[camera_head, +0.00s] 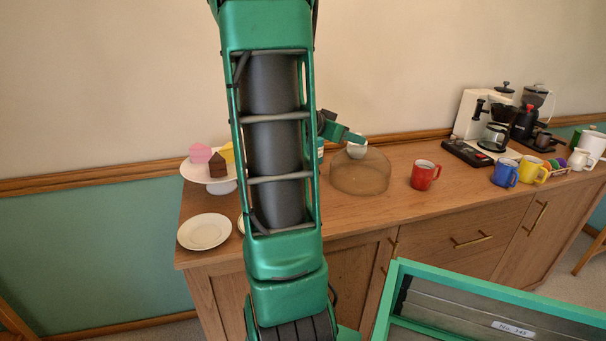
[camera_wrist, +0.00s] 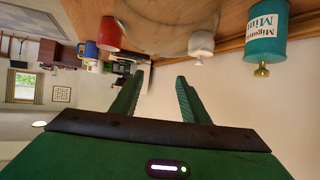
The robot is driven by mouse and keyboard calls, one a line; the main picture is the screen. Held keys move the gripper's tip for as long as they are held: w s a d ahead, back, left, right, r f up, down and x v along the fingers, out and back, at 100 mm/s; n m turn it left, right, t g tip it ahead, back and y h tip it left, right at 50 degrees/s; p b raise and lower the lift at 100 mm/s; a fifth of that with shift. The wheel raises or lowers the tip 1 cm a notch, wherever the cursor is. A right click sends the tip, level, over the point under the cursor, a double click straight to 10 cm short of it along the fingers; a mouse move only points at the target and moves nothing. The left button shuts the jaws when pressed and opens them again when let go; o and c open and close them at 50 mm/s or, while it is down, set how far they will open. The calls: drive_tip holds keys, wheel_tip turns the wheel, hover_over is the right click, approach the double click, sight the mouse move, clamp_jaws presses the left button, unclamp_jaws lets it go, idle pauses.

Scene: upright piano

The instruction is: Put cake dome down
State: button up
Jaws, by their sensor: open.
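The cake dome (camera_head: 360,175), clear with a brownish tint, stands upright on the wooden counter (camera_head: 395,205). Its pale round knob (camera_head: 357,149) is on top. The knob also shows in the wrist view (camera_wrist: 201,44), where the picture is upside down. My gripper (camera_wrist: 161,76) is open with nothing between its fingers. In the head view my gripper (camera_head: 352,136) is just above and beside the knob; I cannot tell whether it touches it. The white cake stand (camera_head: 222,187) is at the left, holding pink, brown and yellow cakes, uncovered. My arm hides the counter between stand and dome.
A teal canister (camera_wrist: 267,30) with a brass knob is close to the dome. A red mug (camera_head: 424,175) stands right of the dome, with blue (camera_head: 504,174) and yellow mugs (camera_head: 530,170) farther right. A white plate (camera_head: 204,232) lies at the front left. The wall is close behind.

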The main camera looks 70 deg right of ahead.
drive_tip(key=w+a+f+n+t+y, duration=0.1)
drive_tip(key=w+a+f+n+y, duration=0.1)
drive_tip(key=a, duration=0.5)
drive_tip(key=w+a+f+n+t+y, duration=0.2)
drive_tip(key=w+a, duration=0.3)
drive_tip(key=a, duration=0.3)
drive_tip(key=w+a+f+n+t+y, duration=0.2)
drive_tip(key=w+a+f+n, duration=0.1)
drive_tip(key=a, duration=0.4)
drive_tip(key=shift+w+a+n, duration=0.15)
drive_tip(key=shift+w+n, duration=0.55)
drive_tip(key=a+n+y, duration=0.1)
drive_tip(key=a, duration=0.2)
drive_tip(key=a+n+y, duration=0.1)
drive_tip(key=a+n, duration=0.1)
drive_tip(key=a, duration=0.2)
drive_tip(key=a+f+n+t+y, duration=0.1)
drive_tip(key=a, duration=0.3)
drive_tip(key=shift+w+f+n, duration=0.1)
drive_tip(key=shift+w+n, duration=0.1)
drive_tip(key=shift+n, duration=0.1)
drive_tip(key=s+a+n+y, duration=0.2)
drive_tip(key=a+n, duration=0.2)
drive_tip(key=a, duration=0.4)
drive_tip(key=shift+s+a+y, duration=0.15)
drive_tip(key=shift+a+y, duration=0.05)
drive_tip(key=shift+y, duration=0.1)
